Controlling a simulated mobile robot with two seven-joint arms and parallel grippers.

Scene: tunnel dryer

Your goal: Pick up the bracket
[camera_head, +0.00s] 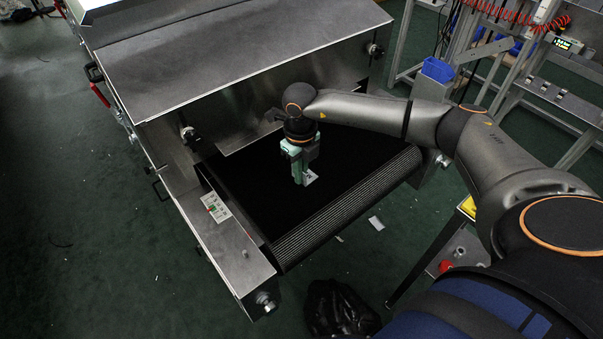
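My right gripper (302,179) points down at the black conveyor belt of the tunnel dryer, its arm coming in from the right. A small pale grey piece, seemingly the bracket (311,177), shows at the gripper's fingertips, low over or on the belt. The fingers hide part of it. I cannot tell whether the fingers are open or closed on it. My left gripper is not in view.
The dryer's metal hood (230,45) stands behind the belt (345,150), close to my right arm. A metal side rail with a switch panel (216,208) borders the belt on the left. A blue bin (437,68) is at the upper right. The belt around the gripper looks clear.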

